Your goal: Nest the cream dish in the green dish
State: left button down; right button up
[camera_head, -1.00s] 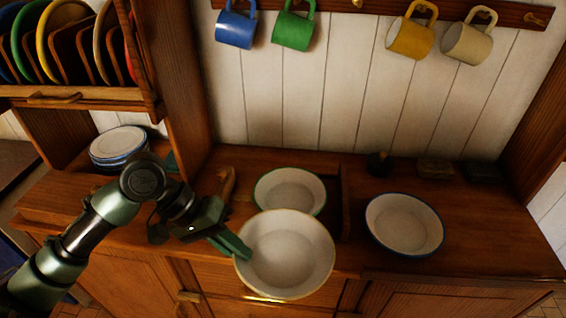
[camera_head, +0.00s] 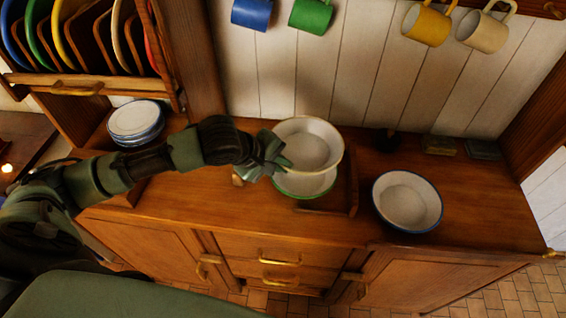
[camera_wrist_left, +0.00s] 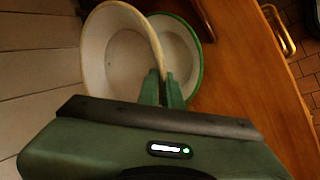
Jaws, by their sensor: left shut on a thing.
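The cream dish (camera_head: 308,146) is held by its left rim in my left gripper (camera_head: 276,158), which is shut on it. It is above the green dish (camera_head: 306,186), set a little toward the wall, and covers the back of it. The green dish is white inside with a green rim and sits on the counter. In the left wrist view the cream dish (camera_wrist_left: 122,62) is tilted and offset to the left of the green dish (camera_wrist_left: 186,58), with the fingers (camera_wrist_left: 162,88) on its rim. My right gripper is not in view.
A blue-rimmed dish (camera_head: 407,202) stands on the counter (camera_head: 335,228) to the right, beyond a low wooden divider (camera_head: 353,190). Stacked plates (camera_head: 136,120) stand at the left under the plate rack (camera_head: 95,85). Mugs (camera_head: 427,25) hang on the wall above.

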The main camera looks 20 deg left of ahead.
aim_at(283, 189)
pick_arm(q)
notch_tip(283, 189, down, 2)
jog(key=shift+d+f+b, duration=0.1)
jog(key=shift+f+b, duration=0.05)
jog(key=shift+b, duration=1.1)
jog(key=shift+f+b, duration=0.6)
jog(key=shift+b, duration=0.2)
jog(key=shift+f, duration=1.15)
jog(key=shift+p, duration=0.3)
jog(key=shift+p, duration=0.55)
jog(key=shift+f, duration=0.7)
jog(key=c, duration=1.5)
grip_release()
jog(key=shift+s+f, duration=0.1)
jog(key=shift+s, duration=0.05)
